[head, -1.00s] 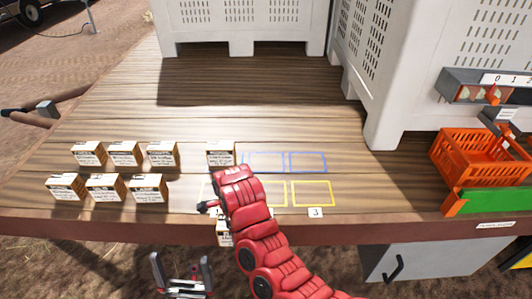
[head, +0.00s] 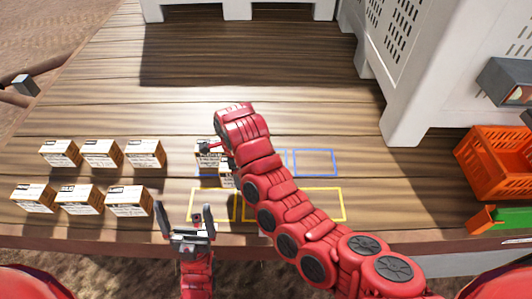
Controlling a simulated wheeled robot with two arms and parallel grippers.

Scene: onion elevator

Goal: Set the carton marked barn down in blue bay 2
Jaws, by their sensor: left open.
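Several white-and-brown cartons stand in two rows at the left, such as the back-row carton (head: 145,153) and the front-row carton (head: 128,201). Their print is too small to read, so I cannot tell which is marked barn. Another carton (head: 208,158) stands at the left end of the blue bays. The right blue bay (head: 315,162) is empty; my right arm mostly covers the middle one. My left gripper (head: 186,211) is open and empty at the front edge.
Yellow bays (head: 213,205) lie in front of the blue ones, partly under my right arm. An orange crate (head: 494,162) stands at the right beside a green panel (head: 505,221). Large pale bins (head: 425,75) stand behind. The wooden deck's middle is clear.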

